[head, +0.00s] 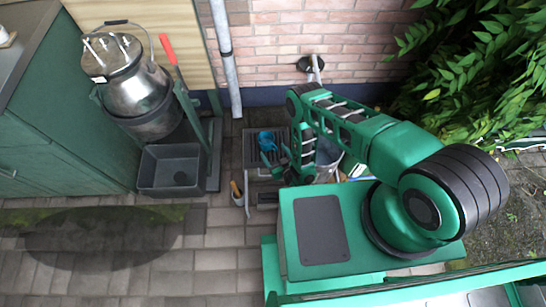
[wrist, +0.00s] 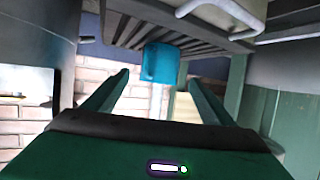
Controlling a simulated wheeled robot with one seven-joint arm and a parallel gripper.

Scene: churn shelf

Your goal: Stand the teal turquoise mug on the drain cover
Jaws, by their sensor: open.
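The teal mug (head: 266,140) stands on a dark slatted surface (head: 250,153) near the brick wall. I cannot tell whether this slatted surface is the drain cover. In the wrist view, which looks upside down, the mug (wrist: 160,65) appears below the slats (wrist: 190,40), ahead of my fingers and roughly midway between them. My gripper (wrist: 158,90) is open and empty, with one finger on each side of the picture. In the head view my gripper (head: 275,159) is just in front of the mug, and partly hidden by my arm.
A metal churn (head: 145,98) stands at left above a black basin (head: 172,174). A metal bucket (head: 327,160) is close right of the slatted surface, partly behind my arm. A pot with a wooden handle (head: 237,192) stands in front.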

